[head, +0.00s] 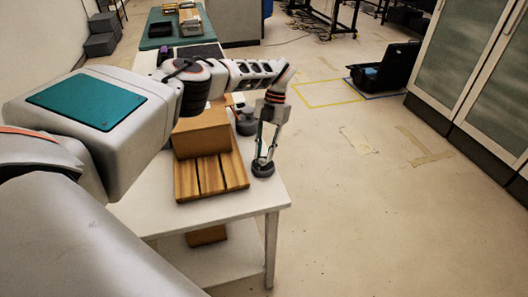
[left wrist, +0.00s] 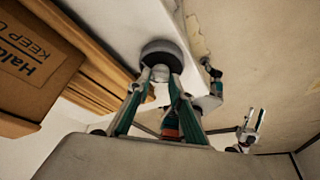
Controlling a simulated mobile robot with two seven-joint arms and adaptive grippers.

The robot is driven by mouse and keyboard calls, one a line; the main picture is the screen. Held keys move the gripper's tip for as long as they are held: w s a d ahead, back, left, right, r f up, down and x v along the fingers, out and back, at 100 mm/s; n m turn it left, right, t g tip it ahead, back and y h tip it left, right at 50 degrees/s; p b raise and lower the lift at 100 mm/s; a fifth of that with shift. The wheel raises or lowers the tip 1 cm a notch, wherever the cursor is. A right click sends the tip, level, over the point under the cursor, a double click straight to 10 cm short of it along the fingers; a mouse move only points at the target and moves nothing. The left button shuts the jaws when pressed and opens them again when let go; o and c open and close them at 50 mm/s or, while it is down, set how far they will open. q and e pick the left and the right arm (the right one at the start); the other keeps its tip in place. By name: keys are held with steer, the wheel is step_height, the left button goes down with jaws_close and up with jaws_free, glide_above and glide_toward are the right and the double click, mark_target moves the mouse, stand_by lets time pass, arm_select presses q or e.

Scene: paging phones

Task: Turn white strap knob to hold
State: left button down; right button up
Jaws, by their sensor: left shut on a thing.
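A round dark grey base with a white knob (left wrist: 162,58) on it sits near the front right corner of the white table. In the head view the dark base (head: 263,168) shows below my left gripper (head: 262,158), which points down at it. In the left wrist view my left gripper (left wrist: 160,75) is shut on the white knob, a finger on each side. The knob's markings are hidden. My right gripper (left wrist: 252,122) shows small in the left wrist view, open and empty, away from the table. It is not in the head view.
A brown box (head: 200,132) and a slatted wooden board (head: 211,178) lie left of the knob. Another dark round base (head: 245,124) stands behind my left gripper. The white table (head: 210,216) ends just right of the knob, with open floor beyond.

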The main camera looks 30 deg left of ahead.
arm_select(q)
steer(key=shift+f, duration=0.1)
stand_by(0.4)
steer(key=c, duration=1.8)
jaws_free()
steer(key=shift+v, duration=3.75)
steer(key=shift+d, duration=0.1)
